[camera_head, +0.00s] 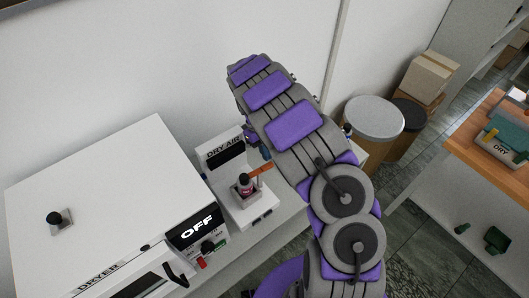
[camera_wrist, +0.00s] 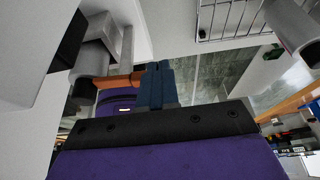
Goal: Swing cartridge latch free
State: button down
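The orange latch lever (camera_head: 260,170) sticks out to the right from a cartridge fitting (camera_head: 245,186) on the white DRY AIR unit (camera_head: 262,208). In the wrist view the orange lever (camera_wrist: 118,81) runs from a grey cylindrical part (camera_wrist: 92,58) to the left side of my blue fingers. My gripper (camera_wrist: 156,84) has its two fingers close together with no clear gap. The lever's end meets or passes behind the left finger; I cannot tell if they touch. In the head view my arm hides most of the gripper.
A white dryer (camera_head: 110,205) with an OFF display (camera_head: 197,228) stands left of the DRY AIR unit. A grey-lidded drum (camera_head: 374,118) and cardboard boxes (camera_head: 430,76) stand behind my arm on the right. An orange-topped bench (camera_head: 480,150) is at far right.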

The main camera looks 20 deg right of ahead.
jog(key=shift+s+d+f, duration=0.1)
jog(key=s+d+m+y+b, duration=0.1)
jog(key=s+m+b, duration=0.2)
jog(key=s+b, duration=0.2)
jog(key=shift+s+d, duration=0.2)
jog(key=shift+s, duration=0.8)
dwell(0.9)
dwell(0.8)
jog(key=d+p+v, duration=0.1)
jog(key=p+v, duration=0.1)
jog(key=v, duration=1.5)
jog(key=shift+w+a, duration=0.3)
